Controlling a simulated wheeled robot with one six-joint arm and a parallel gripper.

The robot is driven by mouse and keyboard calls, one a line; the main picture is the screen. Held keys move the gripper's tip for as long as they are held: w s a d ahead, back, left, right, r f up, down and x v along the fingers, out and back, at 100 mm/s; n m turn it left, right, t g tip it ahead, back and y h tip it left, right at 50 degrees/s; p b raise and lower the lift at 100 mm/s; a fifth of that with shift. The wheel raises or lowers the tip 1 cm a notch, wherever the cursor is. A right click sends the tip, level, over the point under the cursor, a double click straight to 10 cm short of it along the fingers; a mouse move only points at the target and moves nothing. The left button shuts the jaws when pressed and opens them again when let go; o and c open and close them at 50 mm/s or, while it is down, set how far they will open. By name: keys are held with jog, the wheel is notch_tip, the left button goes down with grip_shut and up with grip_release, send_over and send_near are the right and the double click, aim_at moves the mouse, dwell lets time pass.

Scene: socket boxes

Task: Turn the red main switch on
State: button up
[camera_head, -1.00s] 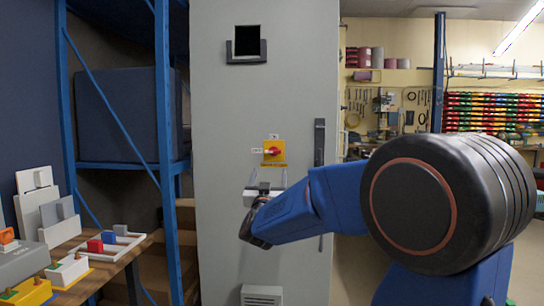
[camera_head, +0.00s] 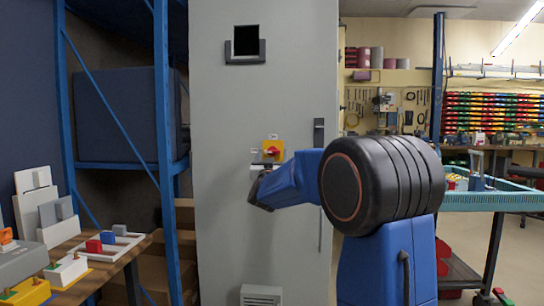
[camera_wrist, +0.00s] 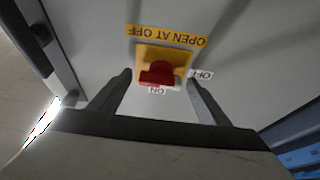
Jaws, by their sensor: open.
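The red main switch (camera_head: 272,150) is a red knob on a yellow plate on the front of the tall grey cabinet. In the wrist view the knob (camera_wrist: 157,74) appears upside down, with its grip seeming to lie sideways. The ON label (camera_wrist: 157,91) is below it there and the OFF label (camera_wrist: 201,75) to its right. My gripper (camera_wrist: 159,79) is open, its fingers on either side of the knob in that picture. In the head view my gripper (camera_head: 262,168) is just below the switch and partly covers its plate. Contact cannot be told.
The grey cabinet (camera_head: 225,200) has a long dark handle (camera_head: 319,140) to the right of the switch. A blue rack (camera_head: 163,100) and a workbench with socket boxes (camera_head: 70,270) stand at left. A turquoise-edged cart (camera_head: 490,200) is at right.

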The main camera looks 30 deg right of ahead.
jog(key=c, duration=1.1)
jog(key=shift+o, duration=0.2)
jog(key=shift+m+h, duration=0.3)
jog(key=shift+m, duration=0.2)
jog(key=m+g+h, duration=0.1)
jog(key=m+g, duration=0.1)
jog(key=m, duration=0.3)
jog(key=m+g+h, duration=0.1)
jog(key=m+g, duration=0.2)
jog(key=m, duration=0.3)
jog(key=m+g, duration=0.2)
jog(key=m, duration=0.4)
jog(key=shift+w+a+r+h, duration=0.2)
jog(key=shift+a+r+h, duration=0.05)
jog(key=shift+a+h, duration=0.15)
jog(key=m, duration=0.2)
jog(key=m+g, duration=0.1)
jog(key=m, duration=0.1)
jog(key=shift+r+g+y, duration=0.1)
jog(key=shift+g+y, duration=0.2)
jog(key=shift+y, duration=0.1)
jog(key=shift+d+m, duration=0.1)
jog(key=shift+m, duration=0.3)
